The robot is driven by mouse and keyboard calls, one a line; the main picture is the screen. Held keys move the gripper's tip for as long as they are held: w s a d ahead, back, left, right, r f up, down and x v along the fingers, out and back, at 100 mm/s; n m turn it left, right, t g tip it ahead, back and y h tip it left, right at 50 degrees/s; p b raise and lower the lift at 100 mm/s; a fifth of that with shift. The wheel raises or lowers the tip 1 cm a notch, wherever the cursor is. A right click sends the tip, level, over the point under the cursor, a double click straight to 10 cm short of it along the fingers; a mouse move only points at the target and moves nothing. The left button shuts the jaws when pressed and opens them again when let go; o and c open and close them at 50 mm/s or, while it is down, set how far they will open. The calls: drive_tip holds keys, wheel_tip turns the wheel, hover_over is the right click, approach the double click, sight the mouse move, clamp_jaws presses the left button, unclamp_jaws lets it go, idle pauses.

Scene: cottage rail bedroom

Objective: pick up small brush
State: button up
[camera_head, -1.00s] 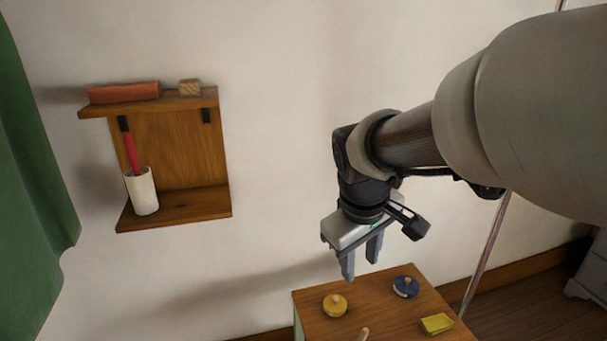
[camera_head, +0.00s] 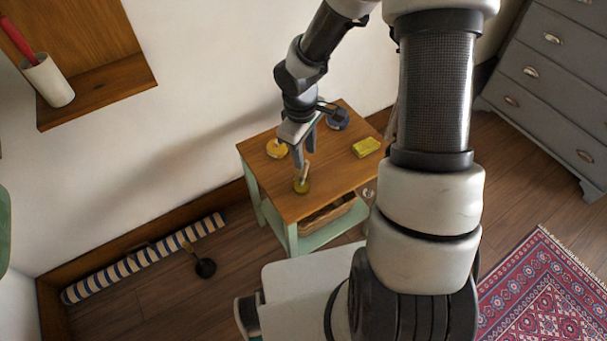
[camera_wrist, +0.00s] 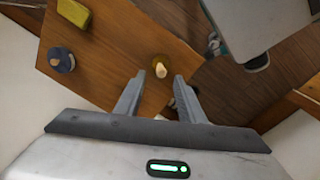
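A small brush-like item (camera_head: 302,186) stands on the near part of the wooden table top, with a round olive-yellow base and a pale upright handle. It also shows in the wrist view (camera_wrist: 161,66), where its handle tip points up between my fingertips. My gripper (camera_head: 304,158) is over the table, pointing down, just above and behind this item in the head view. In the wrist view my gripper (camera_wrist: 159,76) has its two fingers wide apart with nothing held. Whether the handle is between the fingers in depth, I cannot tell.
A yellow round knobbed item (camera_head: 277,149), a blue one (camera_head: 337,119) and a yellow block or dish (camera_head: 367,147) share the table top (camera_head: 335,170). A wall shelf (camera_head: 100,95) holds a white cup (camera_head: 48,82). A striped roll (camera_head: 140,260) and black item (camera_head: 205,267) lie on the floor.

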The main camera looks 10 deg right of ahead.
sight(305, 178)
drive_tip(key=f, duration=0.2)
drive_tip(key=f+b, duration=0.1)
drive_tip(key=f, duration=0.2)
drive_tip(key=f+b, duration=0.1)
drive_tip(key=f, duration=0.2)
drive_tip(key=shift+w+d+f, duration=0.1)
drive_tip(key=shift+w, duration=0.15)
clamp_jaws()
